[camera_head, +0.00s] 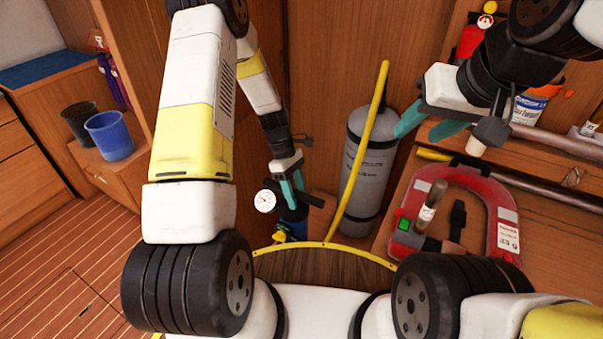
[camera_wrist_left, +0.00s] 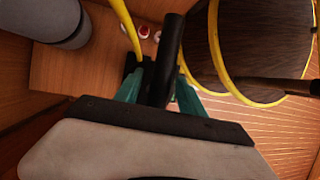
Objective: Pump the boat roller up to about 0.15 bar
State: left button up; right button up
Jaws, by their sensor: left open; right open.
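A grey upright cylinder with dark bands and printing (camera_head: 366,170), possibly the boat roller, stands by the wood panel; its lower part shows in the left wrist view (camera_wrist_left: 60,25). A white round gauge (camera_head: 265,201) sits left of a blue object (camera_head: 292,222), perhaps the pump, below my left gripper. My left gripper (camera_head: 293,195) is open; in the left wrist view a black bar (camera_wrist_left: 165,65) lies between its teal fingers (camera_wrist_left: 160,95). I cannot tell if they touch it. The gauge reading is too small. My right gripper (camera_head: 422,128) is open and empty, right of the cylinder.
A yellow hose (camera_head: 359,150) runs down past the cylinder; yellow loops (camera_wrist_left: 222,70) ring a dark brown round surface (camera_wrist_left: 250,40). A red horseshoe-shaped item (camera_head: 502,215) and a brush (camera_head: 430,205) lie right. Blue (camera_head: 110,138) and black (camera_head: 80,122) cups stand left.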

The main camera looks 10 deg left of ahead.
pick_arm(q)
grip_shut()
dwell(1.4)
